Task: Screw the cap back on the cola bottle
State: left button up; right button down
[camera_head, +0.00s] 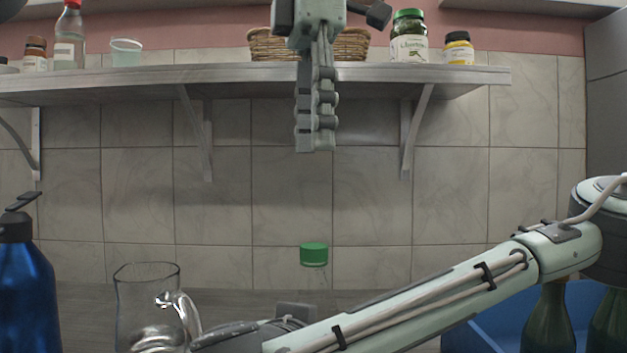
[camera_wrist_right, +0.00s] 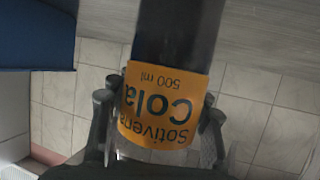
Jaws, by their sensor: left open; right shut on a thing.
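The cola bottle (camera_wrist_right: 170,50) holds dark liquid and has an orange label; it appears upside down in the right wrist view. My right gripper (camera_wrist_right: 158,113) is shut on it, with a finger on each side at the label. In the head view a green cap (camera_head: 314,253) sits at the top of a clear neck (camera_head: 314,273); the body below is hidden behind my right arm. I cannot tell how tightly the cap sits.
A glass pitcher (camera_head: 147,300) stands left of the capped neck, and a blue bottle (camera_head: 28,290) at the far left. A blue crate (camera_head: 485,325) with dark bottles (camera_head: 549,325) is at the right. A wall shelf (camera_head: 250,82) with jars and a basket runs behind my left gripper.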

jog(key=c, duration=0.6)
grip_release()
jog(key=v, duration=1.2)
